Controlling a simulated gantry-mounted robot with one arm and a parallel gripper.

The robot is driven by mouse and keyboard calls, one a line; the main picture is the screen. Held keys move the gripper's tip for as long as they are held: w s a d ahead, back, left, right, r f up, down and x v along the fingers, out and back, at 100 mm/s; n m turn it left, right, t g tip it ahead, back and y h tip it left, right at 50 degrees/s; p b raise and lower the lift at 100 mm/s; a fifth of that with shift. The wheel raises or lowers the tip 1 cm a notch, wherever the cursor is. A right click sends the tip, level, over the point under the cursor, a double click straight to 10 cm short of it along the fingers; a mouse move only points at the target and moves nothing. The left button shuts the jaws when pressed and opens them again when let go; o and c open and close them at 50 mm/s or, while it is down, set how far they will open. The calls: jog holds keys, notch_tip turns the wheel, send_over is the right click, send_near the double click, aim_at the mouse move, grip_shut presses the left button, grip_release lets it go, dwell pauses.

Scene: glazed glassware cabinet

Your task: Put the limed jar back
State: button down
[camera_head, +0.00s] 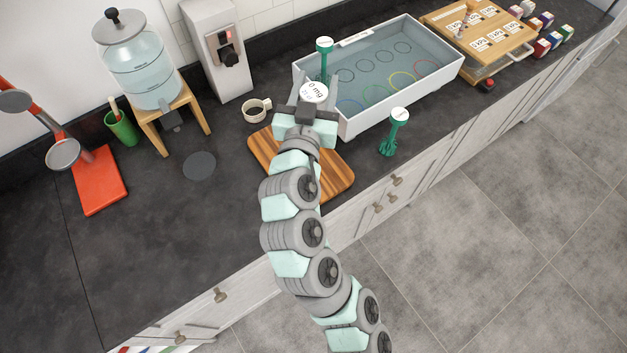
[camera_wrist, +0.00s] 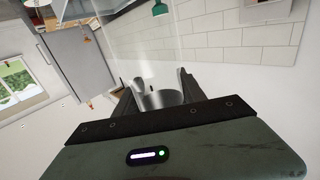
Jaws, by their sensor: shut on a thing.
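My gripper (camera_head: 306,112) is over the counter, between the wooden board and the near left corner of the grey basin. In the wrist view, its fingers (camera_wrist: 156,84) close around a grey, shiny round thing (camera_wrist: 160,99). Faint clear edges rise above it, as of glass. I cannot tell for certain that this is the limed jar. In the head view, a round white disc marked "0 mg" (camera_head: 314,92) shows at the gripper; whether it is part of the held thing is unclear. The gripper hides most of what it holds.
The white-rimmed basin (camera_head: 400,104) has several rings on its floor. The wooden board (camera_head: 336,178) lies under my arm. A mug (camera_head: 256,110), dispenser (camera_head: 217,50) and water tank (camera_head: 140,68) stand left. The left counter front is clear.

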jog(key=shift+w+a+f, duration=0.1)
jog(key=shift+a+f, duration=0.05)
jog(key=shift+f, duration=0.05)
notch_tip(320, 180, down, 19)
jog(key=b, duration=0.2)
jog(key=shift+f, duration=0.15)
jog(key=shift+f+b, duration=0.2)
jog(key=shift+b, duration=0.1)
jog(key=c, duration=0.7)
grip_release()
jog(key=shift+r, duration=0.1)
